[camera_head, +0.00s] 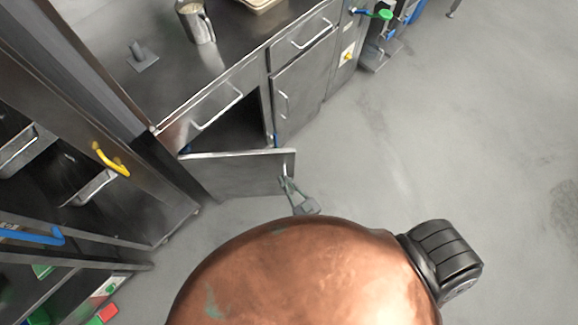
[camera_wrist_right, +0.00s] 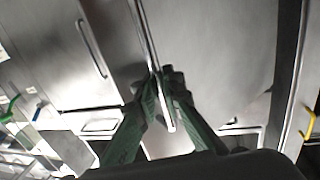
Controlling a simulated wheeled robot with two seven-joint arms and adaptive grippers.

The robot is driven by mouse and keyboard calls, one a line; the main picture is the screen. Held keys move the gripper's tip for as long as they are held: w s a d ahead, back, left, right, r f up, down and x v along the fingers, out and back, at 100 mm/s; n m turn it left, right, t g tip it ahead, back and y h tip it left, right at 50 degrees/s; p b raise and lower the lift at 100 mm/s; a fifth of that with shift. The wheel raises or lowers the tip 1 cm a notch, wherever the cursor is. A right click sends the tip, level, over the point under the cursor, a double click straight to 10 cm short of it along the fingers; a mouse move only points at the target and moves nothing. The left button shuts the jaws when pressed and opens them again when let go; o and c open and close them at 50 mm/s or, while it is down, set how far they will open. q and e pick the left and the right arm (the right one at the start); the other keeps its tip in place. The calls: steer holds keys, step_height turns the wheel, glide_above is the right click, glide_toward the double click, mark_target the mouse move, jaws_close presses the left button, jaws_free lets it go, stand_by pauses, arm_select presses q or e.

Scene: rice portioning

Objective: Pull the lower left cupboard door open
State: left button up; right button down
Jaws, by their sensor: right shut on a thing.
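The lower left cupboard door (camera_head: 240,174) stands swung well out from the grey metal counter, with the dark inside of the cupboard (camera_head: 235,130) showing behind it. Its bar handle (camera_head: 285,171) is near the free edge. My right gripper (camera_head: 288,184) is at this handle and shut on it. In the right wrist view the green fingers (camera_wrist_right: 161,88) close around the pale metal bar, and the door panel (camera_wrist_right: 215,55) fills the area to its right. My left gripper is not in view.
A drawer (camera_head: 212,108) above the opening is shut. The neighbouring cupboard door (camera_head: 300,92) is shut. A metal jug (camera_head: 196,22) stands on the counter. A rack with a yellow handle (camera_head: 110,160) stands to the left, near the open door. The floor (camera_head: 400,150) to the right is clear.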

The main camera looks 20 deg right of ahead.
mark_target(285, 178)
steer(key=shift+s+a, duration=0.2)
steer(key=shift+s, duration=0.35)
steer(key=shift+s+a, duration=0.15)
steer(key=shift+s, duration=0.35)
steer(key=shift+f, duration=0.1)
steer(key=c, duration=2.1)
jaws_free()
step_height(285, 178, up, 10)
steer(key=shift+r, duration=0.1)
